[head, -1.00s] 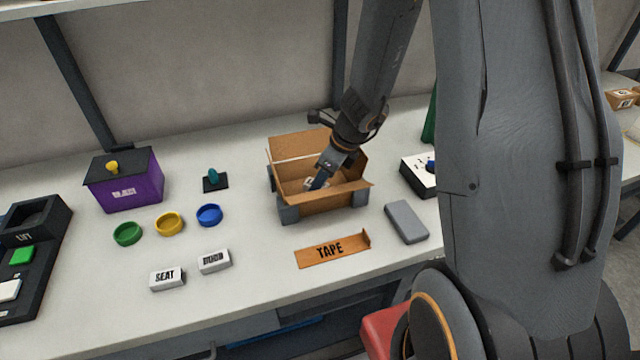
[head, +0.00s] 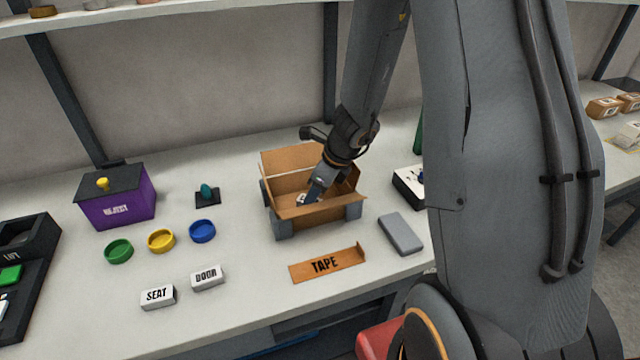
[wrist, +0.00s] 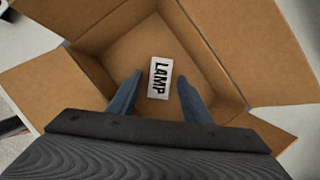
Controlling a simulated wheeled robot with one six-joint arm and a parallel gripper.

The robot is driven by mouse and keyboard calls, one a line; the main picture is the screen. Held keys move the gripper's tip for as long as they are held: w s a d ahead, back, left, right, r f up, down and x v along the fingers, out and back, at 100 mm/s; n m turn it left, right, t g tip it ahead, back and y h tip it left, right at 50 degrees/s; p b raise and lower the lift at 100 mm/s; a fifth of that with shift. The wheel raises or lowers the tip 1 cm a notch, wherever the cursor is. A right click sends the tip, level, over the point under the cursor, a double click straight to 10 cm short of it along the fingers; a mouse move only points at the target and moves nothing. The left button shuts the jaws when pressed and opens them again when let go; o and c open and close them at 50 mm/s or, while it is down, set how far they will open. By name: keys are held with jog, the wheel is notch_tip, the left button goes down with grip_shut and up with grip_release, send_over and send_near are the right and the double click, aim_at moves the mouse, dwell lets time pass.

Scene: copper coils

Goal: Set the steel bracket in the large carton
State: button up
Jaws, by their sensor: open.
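The open carton (head: 335,213) stands on the bench with its flaps spread, and its cardboard walls fill much of the wrist view (wrist: 268,50). A small white block marked LAMP (wrist: 160,78) lies on the carton's floor; in the head view it shows as a pale patch (head: 302,198). My gripper (wrist: 160,84) reaches down into the carton, its two blue-grey fingers apart on either side of the block, with visible gaps. In the head view my gripper (head: 312,194) partly covers the carton's inside. I cannot make out anything that is clearly a steel bracket.
A TAPE strip (head: 325,264) and a grey slab (head: 401,233) lie near the carton. SEAT (head: 158,297) and DOOR (head: 207,277) blocks, coloured rings (head: 161,240) and a purple REJECT box (head: 120,207) are to the left. Bare bench lies between them.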

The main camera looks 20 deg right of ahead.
jog(key=p+v, duration=0.1)
jog(key=v, duration=1.1)
jog(key=s+a+n, duration=0.1)
jog(key=s+n, duration=0.1)
jog(key=n, duration=0.2)
jog(key=s+a+n, duration=0.1)
jog(key=s+n, duration=0.1)
jog(key=n, duration=0.1)
jog(key=s+a+n+g+h, duration=0.1)
jog(key=s+n, duration=0.1)
jog(key=n, duration=0.2)
jog(key=shift+s+r+n, duration=0.1)
jog(key=shift+r+n, duration=0.2)
jog(key=shift+r, duration=0.1)
jog(key=s+a+n+h, duration=0.1)
jog(key=s+n, duration=0.5)
jog(key=n, duration=0.9)
jog(key=shift+r+h, duration=0.45)
jog(key=shift+h, duration=0.15)
jog(key=shift+s+a, duration=0.1)
jog(key=shift+a, duration=0.05)
notch_tip(320, 180, down, 2)
jog(key=shift+f+g+b, duration=0.1)
jog(key=shift+g+b, duration=0.3)
jog(key=shift+b, duration=0.35)
